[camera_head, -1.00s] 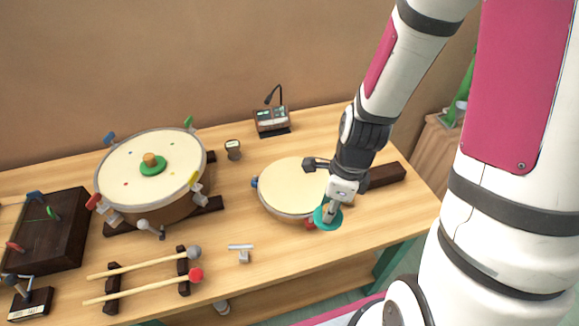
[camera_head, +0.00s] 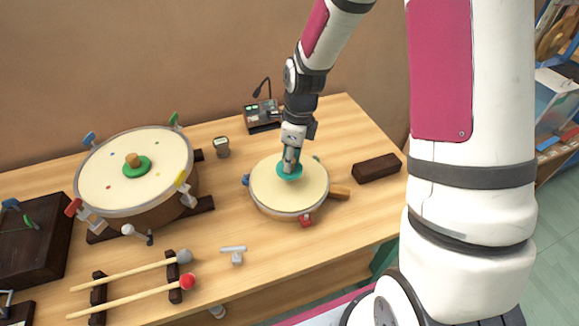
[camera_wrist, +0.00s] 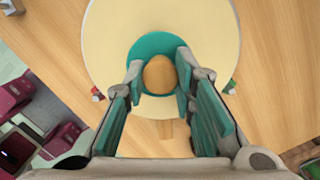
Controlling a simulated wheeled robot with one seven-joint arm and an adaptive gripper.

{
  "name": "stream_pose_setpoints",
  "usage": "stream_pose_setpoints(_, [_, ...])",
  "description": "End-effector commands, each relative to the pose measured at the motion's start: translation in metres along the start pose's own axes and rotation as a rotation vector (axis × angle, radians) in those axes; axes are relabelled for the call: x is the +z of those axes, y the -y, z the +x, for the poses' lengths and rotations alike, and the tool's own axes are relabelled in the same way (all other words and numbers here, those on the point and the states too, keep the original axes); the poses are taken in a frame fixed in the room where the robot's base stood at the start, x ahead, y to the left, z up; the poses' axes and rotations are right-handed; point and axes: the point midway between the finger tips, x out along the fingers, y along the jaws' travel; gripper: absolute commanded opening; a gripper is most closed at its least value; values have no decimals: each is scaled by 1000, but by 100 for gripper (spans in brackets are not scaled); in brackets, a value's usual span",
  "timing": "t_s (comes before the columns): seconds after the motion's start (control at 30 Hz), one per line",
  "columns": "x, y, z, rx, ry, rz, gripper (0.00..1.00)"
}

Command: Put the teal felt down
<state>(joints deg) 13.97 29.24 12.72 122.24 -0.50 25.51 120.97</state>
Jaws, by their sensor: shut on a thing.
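The teal felt (camera_head: 283,172) is a round disc with a wooden knob (camera_wrist: 159,74) on top. It is over the pale head of the small handled drum (camera_head: 268,196), near the head's middle in the head view; I cannot tell whether it touches the skin. My gripper (camera_head: 291,163) points down and is shut on the knob, one finger on each side. In the wrist view, the felt (camera_wrist: 152,42) shows between and beyond the fingers of my gripper (camera_wrist: 160,78), with the drum head (camera_wrist: 205,30) around it.
A larger drum (camera_head: 100,178) with a green felt (camera_head: 138,166) on it stands at left. A dark block (camera_head: 377,168) lies right of the small drum, and a microphone box (camera_head: 262,115) stands behind. Two mallets (camera_head: 130,290) rest in front left, near a small metal T-shaped piece (camera_head: 234,252).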

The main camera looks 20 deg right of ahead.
Motion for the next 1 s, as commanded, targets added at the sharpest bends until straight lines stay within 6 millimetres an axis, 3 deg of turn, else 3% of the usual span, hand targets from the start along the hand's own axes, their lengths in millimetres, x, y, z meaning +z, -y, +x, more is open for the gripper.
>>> stream_pose_setpoints(0.37, [-3, 1, 34, 2, -1, -1, 0])
stream_pose_setpoints(0.73, [-3, 2, 39, 0, 0, 0, 0])
stream_pose_setpoints(0.77, [-3, 2, 39, 0, 0, 0, 27])
stream_pose_setpoints(0.83, [-3, 2, 38, 0, 0, 0, 42])
stream_pose_setpoints(1.0, [-3, 2, 38, 0, 0, 0, 44])
